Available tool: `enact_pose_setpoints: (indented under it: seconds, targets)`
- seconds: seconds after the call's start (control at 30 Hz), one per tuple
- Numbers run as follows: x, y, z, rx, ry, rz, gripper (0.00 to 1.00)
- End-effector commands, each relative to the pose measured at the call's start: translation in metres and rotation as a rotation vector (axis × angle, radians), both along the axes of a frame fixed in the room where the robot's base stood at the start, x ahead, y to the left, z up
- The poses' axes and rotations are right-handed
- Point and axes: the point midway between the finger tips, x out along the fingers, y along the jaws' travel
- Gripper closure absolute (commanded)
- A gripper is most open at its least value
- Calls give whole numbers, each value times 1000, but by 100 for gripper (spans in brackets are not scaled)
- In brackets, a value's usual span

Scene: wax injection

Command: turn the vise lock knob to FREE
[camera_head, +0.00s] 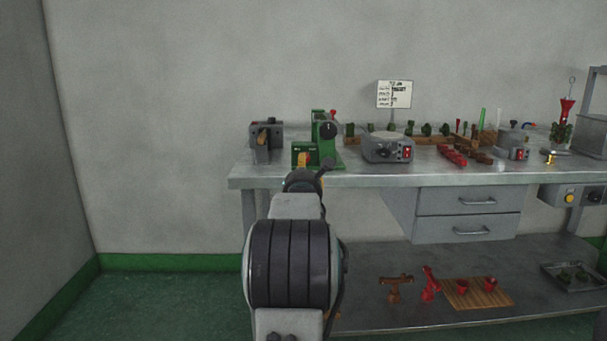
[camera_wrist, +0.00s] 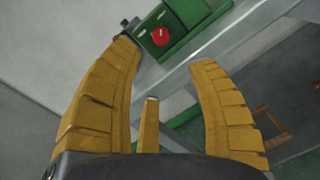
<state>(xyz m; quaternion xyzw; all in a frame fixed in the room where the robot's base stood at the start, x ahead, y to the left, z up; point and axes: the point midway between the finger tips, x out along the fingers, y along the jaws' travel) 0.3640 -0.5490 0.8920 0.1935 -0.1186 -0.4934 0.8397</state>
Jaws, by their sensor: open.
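A green machine (camera_head: 322,142) with a dark round wheel stands near the left end of the bench. In the wrist view a green box (camera_wrist: 186,24) with a round red knob (camera_wrist: 160,37) on its face shows beyond my fingertips. This looks like the vise lock knob; its setting is too small to read. My gripper (camera_wrist: 165,58) is open, with its yellow fingers apart and nothing between them. The knob is past the gap, not touched. In the head view my gripper (camera_head: 303,160) is mostly hidden by my arm, in front of the green machine.
A grey device (camera_head: 265,140) stands left of the green machine. To its right are a grey box (camera_head: 387,148) with dials, a sign (camera_head: 394,94), and red tools (camera_head: 453,157). The bench edge (camera_head: 400,178) runs below. Drawers (camera_head: 468,214) hang under the top; the floor at left is clear.

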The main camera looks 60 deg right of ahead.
Motion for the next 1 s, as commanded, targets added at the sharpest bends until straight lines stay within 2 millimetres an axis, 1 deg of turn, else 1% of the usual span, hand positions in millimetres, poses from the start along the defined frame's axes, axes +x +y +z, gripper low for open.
enact_pose_setpoints:
  seconds: [0.17, 0.27, 0.37, 0.47, 0.53, 0.6, 0.77, 1.0]
  targets:
    - [0, 0, 0, 0, 0, 0, 47]
    - [0, 0, 4, 0, 0, 0, 48]
    - [2, -4, 3, 16, 9, 0, 48]
    - [7, -14, -7, 51, 28, -1, 48]
    - [14, -27, -12, 69, 38, -1, 48]
    - [17, -33, -17, 120, -63, -5, 48]
    - [20, -39, -17, 247, -324, -11, 48]
    - [22, -42, -7, 466, -782, -8, 48]
